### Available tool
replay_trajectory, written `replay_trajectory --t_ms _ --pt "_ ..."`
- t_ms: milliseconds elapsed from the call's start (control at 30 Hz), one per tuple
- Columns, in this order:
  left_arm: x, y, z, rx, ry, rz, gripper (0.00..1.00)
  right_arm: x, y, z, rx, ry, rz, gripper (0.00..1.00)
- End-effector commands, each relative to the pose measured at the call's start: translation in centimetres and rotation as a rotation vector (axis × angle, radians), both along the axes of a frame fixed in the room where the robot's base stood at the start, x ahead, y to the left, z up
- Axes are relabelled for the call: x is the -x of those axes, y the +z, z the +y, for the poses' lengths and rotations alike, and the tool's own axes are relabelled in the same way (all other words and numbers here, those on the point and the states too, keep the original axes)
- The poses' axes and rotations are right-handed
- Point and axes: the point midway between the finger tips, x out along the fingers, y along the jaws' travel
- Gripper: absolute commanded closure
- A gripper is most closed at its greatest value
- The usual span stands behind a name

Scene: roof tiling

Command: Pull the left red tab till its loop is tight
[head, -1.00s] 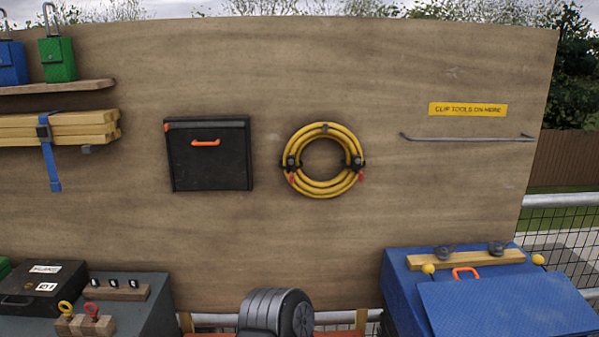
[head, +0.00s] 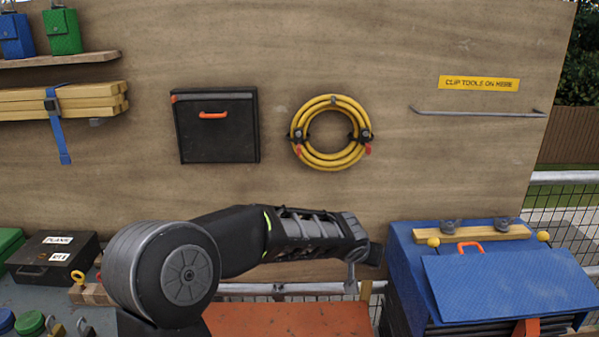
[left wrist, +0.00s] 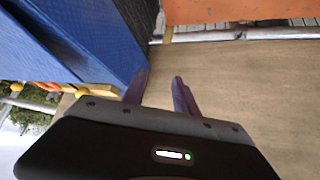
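A coil of yellow hose (head: 331,165) hangs on the wooden board, with a black strap loop at each side. The left red tab (head: 298,149) hangs at the coil's left strap, and the right red tab (head: 368,150) at its right strap. How tight each loop is cannot be made out. My left gripper (head: 356,272) is below and slightly right of the coil, well apart from it. In the left wrist view its two fingers (left wrist: 162,76) stand apart with nothing between them. My right gripper is not in view.
A blue box (head: 500,285) with an orange handle stands at the lower right, near my left gripper. A black case (head: 216,140) hangs left of the coil. A grey bar (head: 478,113) is at right. The board around the coil is clear.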

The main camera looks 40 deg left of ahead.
Motion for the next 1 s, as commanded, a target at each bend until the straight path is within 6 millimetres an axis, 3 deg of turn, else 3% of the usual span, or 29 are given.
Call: replay_trajectory --t_ms 33,200,300,400,567,1000 --pt "-0.5 4.3 2.4 -0.037 0.054 -0.063 0.65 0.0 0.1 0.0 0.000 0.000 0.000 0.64" --pt "0.4 16.4 9.4 -0.138 0.245 -0.237 0.65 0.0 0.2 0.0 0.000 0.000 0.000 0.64" --pt "1.8 21.5 12.4 -0.172 0.337 -0.318 0.65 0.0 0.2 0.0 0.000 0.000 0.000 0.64" --pt "3.1 24.9 14.3 -0.192 0.400 -0.372 0.65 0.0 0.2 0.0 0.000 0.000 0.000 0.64" --pt "4.0 27.0 15.5 -0.204 0.442 -0.407 0.65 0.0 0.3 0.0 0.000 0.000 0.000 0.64" --pt "3.6 26.8 15.7 -0.205 0.442 -0.405 0.65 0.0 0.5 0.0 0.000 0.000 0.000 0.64"
